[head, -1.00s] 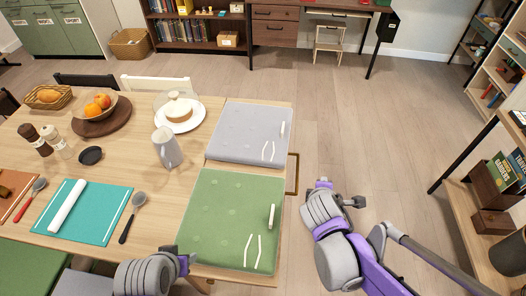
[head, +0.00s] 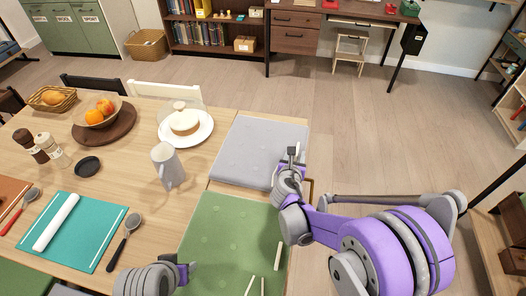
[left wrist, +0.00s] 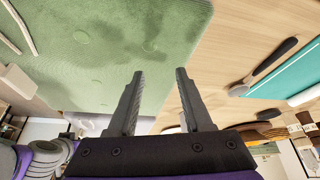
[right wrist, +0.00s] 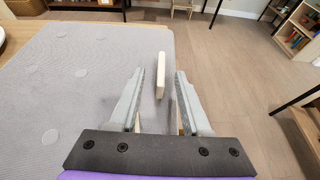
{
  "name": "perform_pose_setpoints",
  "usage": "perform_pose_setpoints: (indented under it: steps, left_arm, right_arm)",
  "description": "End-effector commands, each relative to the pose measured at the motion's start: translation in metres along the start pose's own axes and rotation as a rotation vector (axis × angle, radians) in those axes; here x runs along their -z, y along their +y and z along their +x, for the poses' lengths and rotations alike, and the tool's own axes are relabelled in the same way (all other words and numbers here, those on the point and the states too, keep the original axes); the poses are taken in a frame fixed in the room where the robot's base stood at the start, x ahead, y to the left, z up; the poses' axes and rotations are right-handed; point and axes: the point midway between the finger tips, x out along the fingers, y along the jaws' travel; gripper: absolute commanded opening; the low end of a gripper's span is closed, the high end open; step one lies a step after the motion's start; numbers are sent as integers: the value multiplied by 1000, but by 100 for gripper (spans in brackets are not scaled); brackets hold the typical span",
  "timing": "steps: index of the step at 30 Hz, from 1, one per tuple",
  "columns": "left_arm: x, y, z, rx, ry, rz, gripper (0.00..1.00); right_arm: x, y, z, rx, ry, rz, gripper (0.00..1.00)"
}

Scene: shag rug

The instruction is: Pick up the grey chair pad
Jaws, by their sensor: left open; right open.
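The grey chair pad (head: 258,150) lies flat at the right end of the table, behind the green pad. A white upright tab (right wrist: 160,76) stands at its right edge. My right gripper (head: 292,152) is open at that edge; in the right wrist view its fingers (right wrist: 157,92) are on either side of the tab, which looks a little beyond them. I cannot tell whether they touch it. My left gripper (head: 190,270) is open and empty at the table's front edge; the left wrist view shows its fingers (left wrist: 160,85) by the green pad.
The green pad (head: 225,235) lies in front of the grey one. The floor right of the table is clear.

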Motion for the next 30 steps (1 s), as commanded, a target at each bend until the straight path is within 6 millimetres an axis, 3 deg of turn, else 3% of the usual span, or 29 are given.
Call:
perform_pose_setpoints:
  steps: [9,18,26,30]
  left_arm:
    - [1,0,-1,0,0,0,50]
    - [1,0,-1,0,0,0,50]
    - [1,0,-1,0,0,0,50]
    - [1,0,-1,0,0,0,50]
  right_arm:
    - [4,-2,44,1,0,1,48]
    - [4,-2,49,0,0,1,48]
    - [4,-2,49,0,0,2,2]
    - [4,-2,48,0,0,2,0]
